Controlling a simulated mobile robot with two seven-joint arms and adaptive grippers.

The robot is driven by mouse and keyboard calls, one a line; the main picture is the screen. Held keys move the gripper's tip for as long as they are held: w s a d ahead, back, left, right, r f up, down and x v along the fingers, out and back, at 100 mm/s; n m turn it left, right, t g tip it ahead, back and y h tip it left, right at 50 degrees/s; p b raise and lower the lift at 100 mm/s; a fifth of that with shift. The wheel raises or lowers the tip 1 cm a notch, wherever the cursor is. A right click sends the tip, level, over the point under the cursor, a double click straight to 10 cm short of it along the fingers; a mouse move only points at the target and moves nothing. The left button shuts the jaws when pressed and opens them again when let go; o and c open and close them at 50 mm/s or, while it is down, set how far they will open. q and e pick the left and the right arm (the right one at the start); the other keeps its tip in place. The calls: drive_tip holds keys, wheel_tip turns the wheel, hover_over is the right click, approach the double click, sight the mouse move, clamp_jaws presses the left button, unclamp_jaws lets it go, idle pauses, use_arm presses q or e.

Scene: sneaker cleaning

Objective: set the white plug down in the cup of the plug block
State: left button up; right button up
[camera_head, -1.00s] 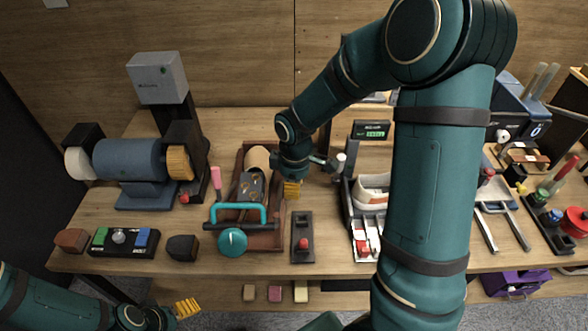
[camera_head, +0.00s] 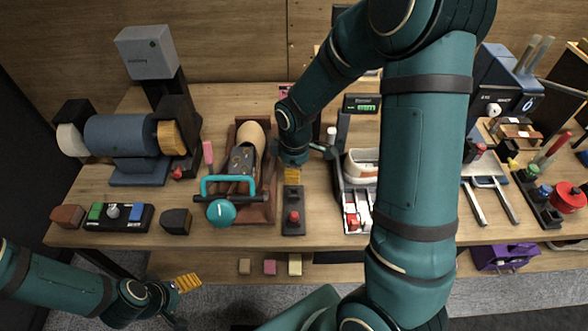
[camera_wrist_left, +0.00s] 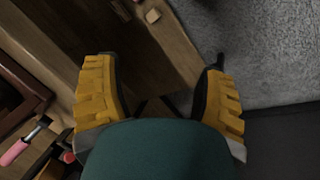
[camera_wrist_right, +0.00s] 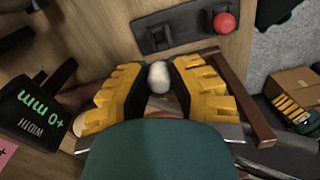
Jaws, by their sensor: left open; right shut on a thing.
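The white plug (camera_wrist_right: 158,78) is between the yellow fingers of my right gripper (camera_wrist_right: 160,88), which is shut on it. The dark plug block (camera_wrist_right: 185,33) lies just beyond the plug in the right wrist view, with a dark cup (camera_wrist_right: 158,37) at one end and a red plug (camera_wrist_right: 224,22) at the other. In the head view my right gripper (camera_head: 292,174) is at the far end of the plug block (camera_head: 293,227); the white plug is hidden there. My left gripper (camera_wrist_left: 160,90) is open and empty, low at the front left in the head view (camera_head: 187,284).
A brown tray (camera_head: 262,212) with a shoe and a teal-handled clamp (camera_head: 232,185) stands left of the block. A tray (camera_head: 352,225) with a pale shoe stands right of it. A grinder (camera_head: 122,135) is at the left. Bare table lies before the block.

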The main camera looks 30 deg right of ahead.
sight(294, 188)
drive_tip(key=shift+f+b, duration=1.8)
drive_tip(key=shift+f, duration=0.7)
drive_tip(key=shift+f+b, duration=1.1)
drive_tip(key=shift+f, duration=0.25)
drive_tip(key=o, duration=0.9)
wheel_tip(294, 188, up, 12)
drive_tip(key=shift+r, duration=0.1)
